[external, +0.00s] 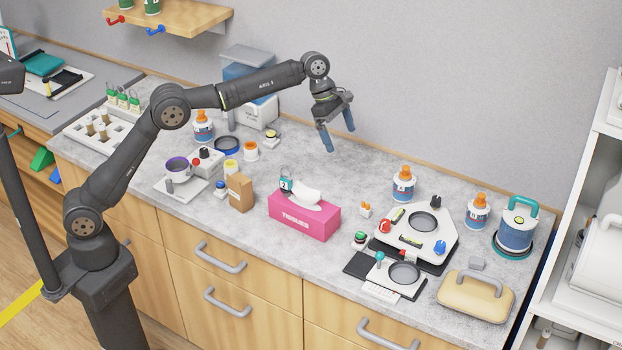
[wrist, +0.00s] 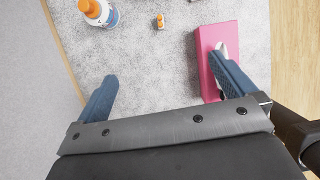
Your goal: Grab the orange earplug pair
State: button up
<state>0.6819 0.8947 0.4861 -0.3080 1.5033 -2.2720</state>
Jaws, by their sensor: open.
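The orange earplug pair (external: 365,210) is small and stands on the grey counter, between the pink tissue box and the white bottle with the orange cap. It also shows in the wrist view (wrist: 160,21), near the top middle, beyond my fingertips. My gripper (external: 340,140) is open and empty, with its blue fingers pointing down. It is above the back of the counter, up and to the left of the earplugs, and apart from them. In the wrist view, my gripper (wrist: 164,68) has its fingers spread wide, and the earplugs lie roughly on its midline.
The pink tissue box (external: 304,215) is left of the earplugs. An orange-capped bottle (external: 403,185) stands to their right, near a white tray (external: 440,240). A small green-and-red item (external: 360,239) sits in front. The counter (external: 300,160) behind the tissue box is clear.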

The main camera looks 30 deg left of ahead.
dwell(0.3)
jog(key=c, duration=1.3)
jog(key=m, duration=0.2)
send_over(364, 203)
jog(key=a, duration=0.3)
jog(key=shift+g, duration=0.3)
jog(key=f, duration=1.6)
jog(key=shift+w+d+f, duration=0.1)
jog(key=shift+d+f, duration=0.1)
jog(key=shift+x, duration=2.95)
